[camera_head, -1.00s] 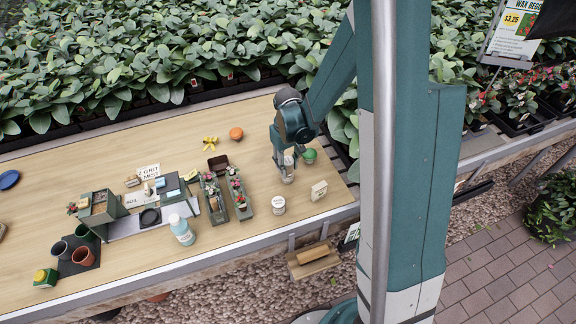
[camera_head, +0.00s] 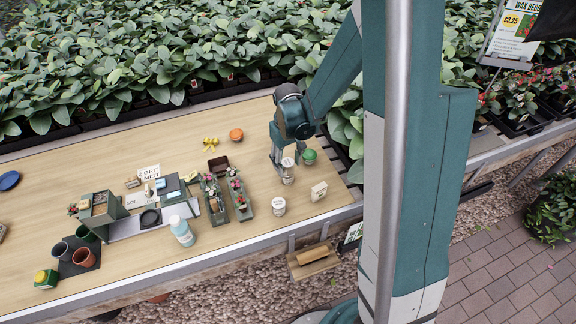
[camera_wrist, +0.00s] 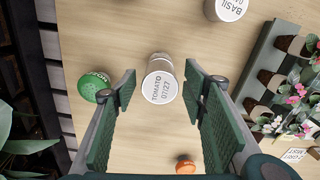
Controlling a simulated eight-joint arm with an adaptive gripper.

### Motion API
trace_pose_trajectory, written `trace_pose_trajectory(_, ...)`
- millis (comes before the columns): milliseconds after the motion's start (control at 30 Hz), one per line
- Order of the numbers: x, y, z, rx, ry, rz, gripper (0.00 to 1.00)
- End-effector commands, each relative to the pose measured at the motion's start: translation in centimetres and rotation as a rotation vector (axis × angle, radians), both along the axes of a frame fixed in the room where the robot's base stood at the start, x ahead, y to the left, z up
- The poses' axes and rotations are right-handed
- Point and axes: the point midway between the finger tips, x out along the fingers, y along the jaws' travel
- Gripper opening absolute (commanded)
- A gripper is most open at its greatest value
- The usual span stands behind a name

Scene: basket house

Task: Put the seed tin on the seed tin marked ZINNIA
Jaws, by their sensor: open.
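A white-lidded seed tin (camera_wrist: 160,87), its lid reading TOMATO, stands between my open fingers in the wrist view, clear of both. In the head view this tin (camera_head: 288,163) appears stacked on another tin (camera_head: 288,178); the lower one's label is not readable, so I cannot tell whether it is ZINNIA. My gripper (camera_head: 278,158) is just behind and left of the stack; its fingers (camera_wrist: 161,75) show in the wrist view. A second tin marked BASIL (camera_wrist: 230,8) stands apart; it appears to be the tin (camera_head: 278,206) nearer the table's front edge.
Planter trays (camera_head: 240,205) lie left of the tins. An orange item (camera_head: 236,134) is farther back. The table's right end is close.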

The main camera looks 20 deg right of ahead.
Motion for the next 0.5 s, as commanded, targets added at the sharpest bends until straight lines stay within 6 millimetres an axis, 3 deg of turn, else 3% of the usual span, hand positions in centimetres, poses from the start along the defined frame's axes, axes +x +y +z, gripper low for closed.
trace_pose_trajectory(500,-0.1,0.0,6.9,0.000,0.000,0.000,0.43)
